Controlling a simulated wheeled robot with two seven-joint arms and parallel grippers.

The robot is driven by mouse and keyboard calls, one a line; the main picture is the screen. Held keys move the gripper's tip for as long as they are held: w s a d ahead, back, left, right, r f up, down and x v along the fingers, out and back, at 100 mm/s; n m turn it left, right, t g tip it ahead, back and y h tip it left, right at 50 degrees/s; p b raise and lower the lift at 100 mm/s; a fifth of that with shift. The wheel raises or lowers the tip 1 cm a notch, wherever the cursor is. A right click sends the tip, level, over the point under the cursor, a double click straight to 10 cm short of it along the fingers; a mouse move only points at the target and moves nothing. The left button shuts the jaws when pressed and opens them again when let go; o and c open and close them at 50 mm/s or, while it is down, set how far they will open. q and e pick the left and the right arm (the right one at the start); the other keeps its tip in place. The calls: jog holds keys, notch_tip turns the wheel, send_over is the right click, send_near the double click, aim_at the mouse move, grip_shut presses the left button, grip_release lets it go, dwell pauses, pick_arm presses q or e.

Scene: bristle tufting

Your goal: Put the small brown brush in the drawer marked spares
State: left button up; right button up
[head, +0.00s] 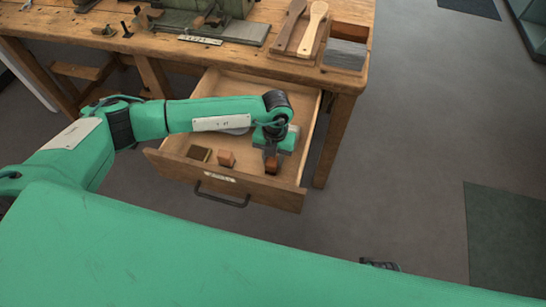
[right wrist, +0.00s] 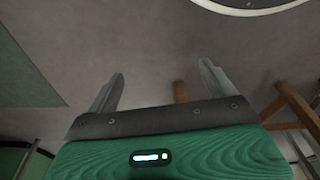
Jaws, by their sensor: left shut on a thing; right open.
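The open drawer (head: 165,168) sticks out from the workbench, with a dark handle and a pale label (head: 219,177) too small to read. My left gripper (head: 272,155) points down inside the drawer's right part. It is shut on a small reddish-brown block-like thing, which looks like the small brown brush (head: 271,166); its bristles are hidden. I cannot tell whether it touches the drawer floor.
In the drawer lie another reddish-brown block (head: 226,158) and a dark-topped block (head: 199,153), left of my left gripper. The bench top (head: 270,12) carries wooden handles (head: 312,29) and a grey machine. The floor (head: 410,130) at right is clear, with a dark green mat (head: 505,240).

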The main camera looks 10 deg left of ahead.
pick_arm(q)
jog(key=o, duration=0.6)
jog(key=shift+f, duration=0.1)
jog(key=o, duration=0.4)
pick_arm(e)
jog(key=shift+r, duration=0.3)
jog(key=shift+s, duration=0.15)
